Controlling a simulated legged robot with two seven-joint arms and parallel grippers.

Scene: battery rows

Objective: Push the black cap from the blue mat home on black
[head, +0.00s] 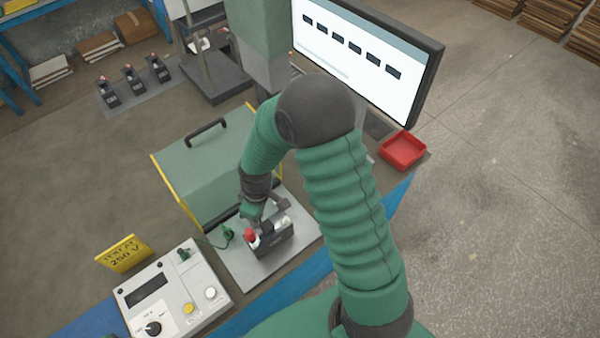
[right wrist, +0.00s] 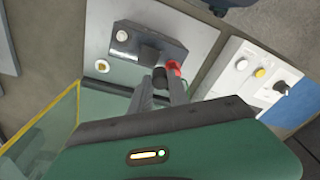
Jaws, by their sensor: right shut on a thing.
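A dark battery block (head: 270,243) stands on a light grey plate (head: 238,272) and also shows in the right wrist view (right wrist: 150,42). A red cap (head: 250,235) sits at its left end in the head view. My right gripper (right wrist: 165,80) reaches down at the battery, its fingers close together on a small black cap (right wrist: 158,77). The black cap is right beside the red cap (right wrist: 174,69). Whether it is seated on the post cannot be told. In the head view my wrist and fingers hide it. My left gripper is out of view.
A grey-green hinged cover (head: 210,165) stands behind the plate. A tester box (head: 170,290) and yellow sign (head: 124,254) are at the left. A red tray (head: 403,150) and monitor (head: 365,60) are at the right. A blue strip (head: 265,312) runs along the front.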

